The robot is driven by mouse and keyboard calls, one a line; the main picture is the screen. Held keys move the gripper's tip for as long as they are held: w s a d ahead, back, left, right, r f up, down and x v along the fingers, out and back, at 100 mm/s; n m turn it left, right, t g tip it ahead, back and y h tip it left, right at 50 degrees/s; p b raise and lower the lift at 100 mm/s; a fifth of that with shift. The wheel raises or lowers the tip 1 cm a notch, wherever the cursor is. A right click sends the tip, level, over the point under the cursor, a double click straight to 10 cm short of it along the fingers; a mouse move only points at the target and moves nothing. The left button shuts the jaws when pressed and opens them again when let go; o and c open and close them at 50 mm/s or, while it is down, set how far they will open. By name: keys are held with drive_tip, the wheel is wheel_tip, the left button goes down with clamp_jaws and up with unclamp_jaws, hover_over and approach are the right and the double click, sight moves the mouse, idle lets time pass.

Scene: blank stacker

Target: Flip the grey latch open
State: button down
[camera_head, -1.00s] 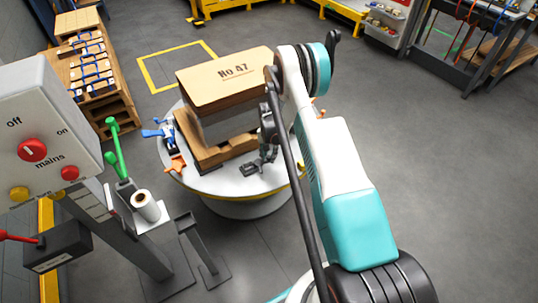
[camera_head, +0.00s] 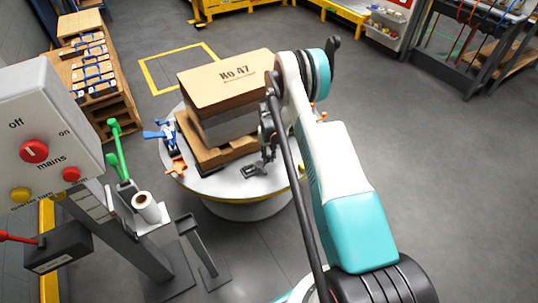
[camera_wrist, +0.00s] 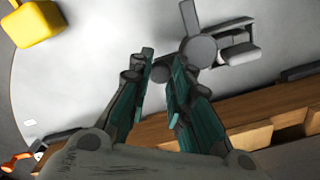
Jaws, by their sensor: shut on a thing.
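The grey latch (camera_head: 254,170) sits on the round white table (camera_head: 225,186), at its near edge in front of the wooden pallet. In the wrist view the latch shows a round grey disc (camera_wrist: 199,50), a flat arm and a pale block beside it. My gripper (camera_wrist: 164,74) is shut on the grey latch, with a small grey part of it between the dark green fingers. In the head view my gripper (camera_head: 268,153) is low beside the latch, partly hidden by my arm. The latch's exact angle is hard to tell.
A wooden-lidded box marked No 47 (camera_head: 228,80) stands on a wooden pallet (camera_head: 225,152) on the table. A blue clamp (camera_head: 160,133) and an orange clamp (camera_head: 176,164) are at the left. A control box (camera_head: 45,140) stands left.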

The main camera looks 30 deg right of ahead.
drive_tip(key=c, duration=1.4)
unclamp_jaws()
drive_tip(key=shift+c, duration=0.2)
drive_tip(key=shift+r, duration=0.1)
wheel_tip(320, 180, up, 12)
wheel_tip(320, 180, up, 18)
drive_tip(key=n+t, duration=0.2)
hover_over(269, 156)
drive_tip(key=s+a, duration=0.3)
drive_tip(key=a, duration=0.3)
drive_tip(key=s+a+r+n+t, duration=0.1)
drive_tip(key=s+a+r, duration=0.25)
drive_tip(key=r, duration=0.25)
drive_tip(key=s+a+r, duration=0.2)
drive_tip(key=s+r, duration=0.2)
drive_tip(key=r, duration=0.1)
drive_tip(key=s+a+r+n+t, duration=0.1)
drive_tip(key=s+a+r, duration=0.1)
drive_tip(key=s, duration=0.5)
drive_tip(key=s+a+r+n+t, duration=0.1)
drive_tip(key=s+a+r, duration=0.1)
drive_tip(key=s, duration=0.6)
drive_tip(key=s+a+r+n+t, duration=0.1)
drive_tip(key=s+a, duration=0.3)
drive_tip(key=s, duration=0.4)
drive_tip(key=shift+a+r+t, duration=0.15)
drive_tip(key=shift+r+t, duration=0.25)
drive_tip(key=shift+t, duration=0.2)
